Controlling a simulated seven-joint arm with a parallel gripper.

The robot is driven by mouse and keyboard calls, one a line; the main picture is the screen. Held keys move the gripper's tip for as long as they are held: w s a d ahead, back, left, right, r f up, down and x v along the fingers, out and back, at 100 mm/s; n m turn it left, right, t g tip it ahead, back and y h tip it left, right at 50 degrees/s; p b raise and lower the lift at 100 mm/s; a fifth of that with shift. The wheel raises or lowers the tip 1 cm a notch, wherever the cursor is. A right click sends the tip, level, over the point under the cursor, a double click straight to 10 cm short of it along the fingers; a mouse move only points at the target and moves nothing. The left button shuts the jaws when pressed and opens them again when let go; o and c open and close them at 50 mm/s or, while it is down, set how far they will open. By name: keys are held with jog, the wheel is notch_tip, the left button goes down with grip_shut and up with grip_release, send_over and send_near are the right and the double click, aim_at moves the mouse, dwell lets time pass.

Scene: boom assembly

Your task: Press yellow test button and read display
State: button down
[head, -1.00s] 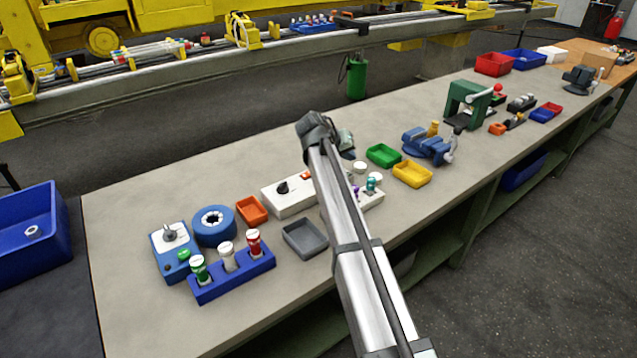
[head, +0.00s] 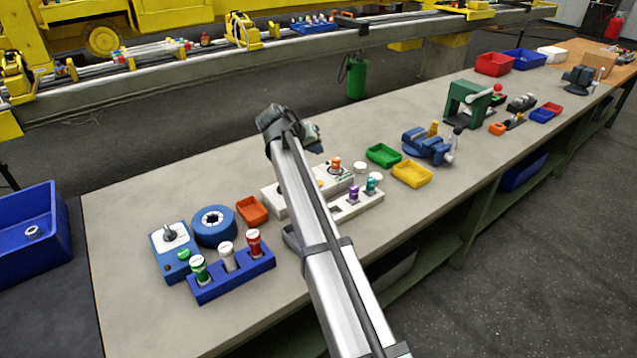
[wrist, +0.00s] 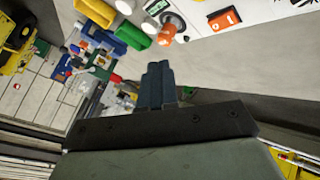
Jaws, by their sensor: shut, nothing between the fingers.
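The white test panel (head: 345,211) lies on the bench, partly hidden behind my arm in the head view. A small yellow spot (head: 320,183), which looks like the button, shows beside my arm. My gripper (wrist: 157,68) is shut and empty, above the bench and apart from the panel. In the head view its fingertips are hard to make out.
Green (head: 383,155) and yellow (head: 412,174) trays and a blue vise (head: 428,146) stand right of the panel. An orange tray (head: 251,210) and a blue holder with three capped bottles (head: 236,275) stand left. The bench behind the panel is clear.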

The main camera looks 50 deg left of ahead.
jog(key=shift+f, duration=4.3)
jog(key=shift+f, duration=0.95)
jog(key=shift+r, duration=0.95)
jog(key=shift+r, duration=2.5)
